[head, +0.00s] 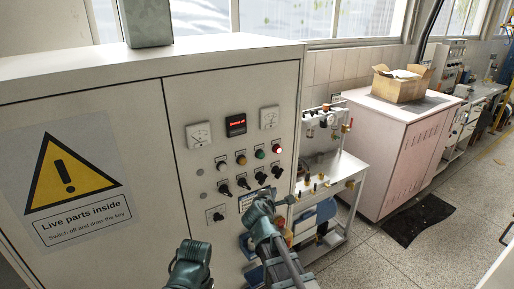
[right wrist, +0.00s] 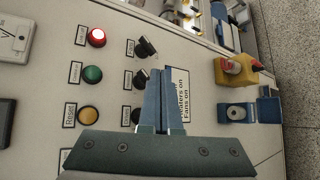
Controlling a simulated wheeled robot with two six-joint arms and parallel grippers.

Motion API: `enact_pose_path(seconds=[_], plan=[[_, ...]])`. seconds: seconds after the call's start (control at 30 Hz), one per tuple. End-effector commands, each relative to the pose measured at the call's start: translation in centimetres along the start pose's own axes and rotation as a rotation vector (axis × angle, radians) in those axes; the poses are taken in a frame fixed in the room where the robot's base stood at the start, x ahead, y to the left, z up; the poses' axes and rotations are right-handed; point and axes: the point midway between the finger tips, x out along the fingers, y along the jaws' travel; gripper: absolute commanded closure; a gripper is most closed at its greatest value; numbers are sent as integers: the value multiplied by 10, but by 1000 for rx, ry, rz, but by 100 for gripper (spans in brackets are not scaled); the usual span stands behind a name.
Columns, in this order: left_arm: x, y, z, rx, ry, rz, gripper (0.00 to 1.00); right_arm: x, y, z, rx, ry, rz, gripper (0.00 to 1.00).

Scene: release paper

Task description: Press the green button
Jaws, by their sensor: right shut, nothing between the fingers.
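The green button (head: 260,154) is in the row of round controls on the grey cabinet's panel, between an amber button (head: 241,160) and a lit red one (head: 277,150). In the right wrist view the green button (right wrist: 92,74) lies left of my fingers, unobstructed. My right gripper (head: 288,200) is below and right of the button in the head view, beside a printed label. In the right wrist view its blue fingers (right wrist: 160,75) are shut and empty, apart from the green button.
Black rotary switches (head: 243,183) sit below the buttons; in the right wrist view they lie close to my fingers. Gauges (head: 199,135) and a red display (head: 236,124) are above. A bench with fittings (head: 345,165) stands right of the cabinet.

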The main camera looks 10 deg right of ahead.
Motion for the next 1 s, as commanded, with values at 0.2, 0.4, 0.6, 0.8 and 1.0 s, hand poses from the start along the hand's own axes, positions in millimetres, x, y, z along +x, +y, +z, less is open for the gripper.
enact_pose_path(seconds=[0.2, 0.4, 0.6, 0.8, 1.0], plan=[[-25, -2, 2, -1, 0, 0, 10, 4, 51, 14, -173, -1, 115, 100], [-32, -3, 2, -1, 0, 0, 10, 5, 68, 18, -252, -1, 164, 100], [-31, -3, 2, -1, 0, 0, 10, 5, 69, 18, -267, -1, 172, 100], [-31, -3, 2, -1, 0, 0, 10, 6, 69, 18, -265, -1, 171, 100], [-31, -3, 2, -1, 0, 0, 10, 8, 71, 15, -264, -1, 171, 100]])
